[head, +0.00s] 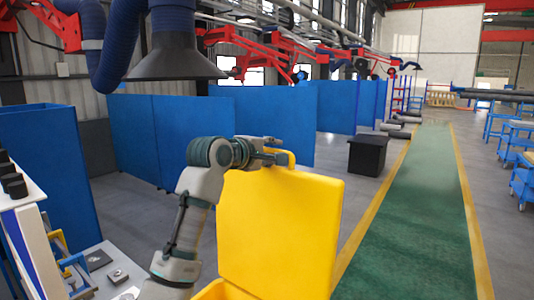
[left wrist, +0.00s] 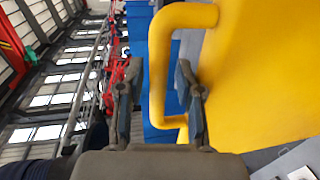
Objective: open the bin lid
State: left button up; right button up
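The yellow bin lid (head: 278,230) stands raised, nearly upright, above the bin (head: 222,290), whose rim shows at the bottom of the head view. The lid's yellow handle (head: 291,158) is at its top edge. My left gripper (head: 272,158) is at that handle. In the left wrist view, the handle bar (left wrist: 159,80) runs between the two fingers of my left gripper (left wrist: 157,68). The fingers are apart, with a visible gap on each side of the bar. The lid (left wrist: 250,80) fills the right of that view. My right gripper is in neither view.
A bench (head: 108,270) with small parts stands at the lower left. Blue partitions (head: 180,135) line the area behind the bin. A black box (head: 367,155) stands on the floor beyond the lid. The green walkway (head: 425,210) on the right is clear.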

pick_arm(q)
jog(key=v, duration=1.1)
jog(key=shift+s+a, duration=0.25)
jog(key=shift+a, duration=0.05)
jog(key=shift+d, duration=0.1)
